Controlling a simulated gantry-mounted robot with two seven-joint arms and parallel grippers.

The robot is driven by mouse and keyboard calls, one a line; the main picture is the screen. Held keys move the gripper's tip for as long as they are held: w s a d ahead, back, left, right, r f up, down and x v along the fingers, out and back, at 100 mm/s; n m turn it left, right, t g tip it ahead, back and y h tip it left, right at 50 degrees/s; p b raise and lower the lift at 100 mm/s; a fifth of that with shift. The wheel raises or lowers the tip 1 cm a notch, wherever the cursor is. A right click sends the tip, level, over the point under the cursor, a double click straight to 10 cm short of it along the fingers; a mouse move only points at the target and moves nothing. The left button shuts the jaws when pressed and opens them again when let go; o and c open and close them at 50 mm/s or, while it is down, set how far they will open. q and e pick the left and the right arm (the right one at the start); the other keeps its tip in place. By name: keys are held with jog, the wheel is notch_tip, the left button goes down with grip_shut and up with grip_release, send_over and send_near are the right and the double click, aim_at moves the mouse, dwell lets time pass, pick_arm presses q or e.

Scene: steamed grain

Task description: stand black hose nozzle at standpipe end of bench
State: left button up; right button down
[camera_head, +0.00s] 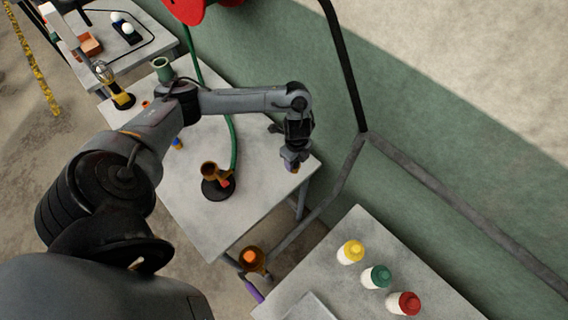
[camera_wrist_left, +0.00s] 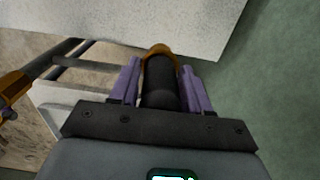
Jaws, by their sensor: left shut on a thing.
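My left gripper (camera_head: 293,165) reaches over the right end of the middle bench (camera_head: 190,225), near its corner. In the left wrist view its purple fingers (camera_wrist_left: 160,85) are shut on the black hose nozzle (camera_wrist_left: 159,82), which has a brass-coloured rim at its far end. The nozzle points away from the wrist, toward the pale bench top (camera_wrist_left: 190,25). Whether it touches the bench is hard to tell. A brass-coloured fitting (camera_head: 251,259) with an orange centre stands just off the bench's near right end; I cannot be sure it is the standpipe. My right gripper is not in view.
A brass-coloured piece on a round black base (camera_head: 216,189) stands mid-bench, beside a green hose (camera_head: 233,145). A green flared piece (camera_head: 162,70) stands at the far end. Yellow, green and red-capped bottles (camera_head: 376,277) stand on another table. A dark pipe (camera_head: 345,65) runs along the wall.

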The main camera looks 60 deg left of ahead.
pick_arm(q)
jog(key=shift+s+a+f+b, duration=0.15)
jog(key=shift+s+a+f, duration=0.05)
jog(key=shift+a+f, duration=0.9)
jog(key=shift+s+a+f+b, duration=0.1)
jog(key=shift+s+a+f, duration=0.15)
jog(key=shift+a+f, duration=0.9)
jog(key=shift+s+a+f+b, duration=0.2)
jog(key=shift+a+f, duration=0.45)
jog(key=shift+f, duration=0.9)
jog(key=shift+f, duration=0.2)
jog(key=o, duration=1.2)
jog(key=shift+r, duration=0.2)
